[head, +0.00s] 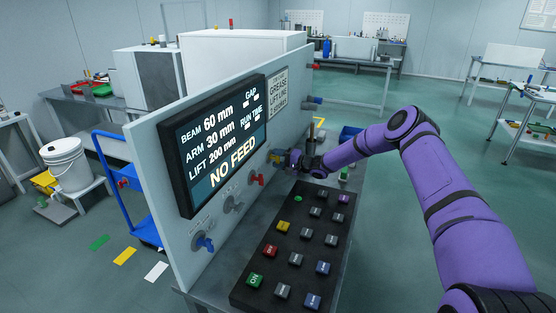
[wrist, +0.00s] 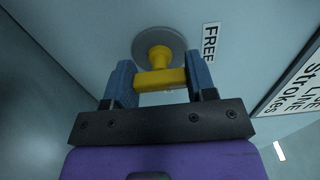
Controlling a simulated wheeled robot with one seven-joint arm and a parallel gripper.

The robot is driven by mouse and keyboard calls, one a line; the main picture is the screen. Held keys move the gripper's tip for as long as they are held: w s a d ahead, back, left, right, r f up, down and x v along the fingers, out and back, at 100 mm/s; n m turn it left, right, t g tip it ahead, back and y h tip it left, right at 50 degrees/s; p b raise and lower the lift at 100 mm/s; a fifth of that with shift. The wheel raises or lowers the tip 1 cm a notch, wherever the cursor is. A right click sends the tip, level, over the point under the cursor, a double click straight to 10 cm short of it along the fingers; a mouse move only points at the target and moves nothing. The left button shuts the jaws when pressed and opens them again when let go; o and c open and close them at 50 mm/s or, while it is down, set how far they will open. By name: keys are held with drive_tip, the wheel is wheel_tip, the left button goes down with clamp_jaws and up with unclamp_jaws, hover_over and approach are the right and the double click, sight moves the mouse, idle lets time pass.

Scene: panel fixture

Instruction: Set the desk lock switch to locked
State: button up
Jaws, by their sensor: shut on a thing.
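A yellow switch (wrist: 159,58) stands out from a round grey base plate (wrist: 146,38) on the upright panel. A label reading FREE (wrist: 209,42) is beside the base plate in the wrist view; no LOCKED label is readable. My gripper (wrist: 160,80) is shut on the switch's yellow crossbar, with one blue finger on each side. The crossbar lies nearly level across the wrist picture. In the head view my gripper (head: 292,159) is at the panel's right part, and it mostly hides the switch.
The panel (head: 150,150) bears a NO FEED screen (head: 222,140), red (head: 257,180) and blue (head: 205,243) valve handles, and a grease notice (head: 278,92). Open floor is to the right.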

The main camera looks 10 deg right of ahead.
drive_tip(key=shift+m, duration=0.3)
drive_tip(key=m, duration=0.3)
drive_tip(key=shift+m, duration=0.3)
drive_tip(key=m, duration=0.4)
drive_tip(key=shift+m, duration=0.3)
drive_tip(key=m, duration=0.4)
drive_tip(key=shift+m, duration=0.3)
drive_tip(key=shift+f+m, duration=0.1)
drive_tip(key=shift+m, duration=2.1)
drive_tip(key=o, duration=0.9)
drive_tip(key=shift+o, duration=0.2)
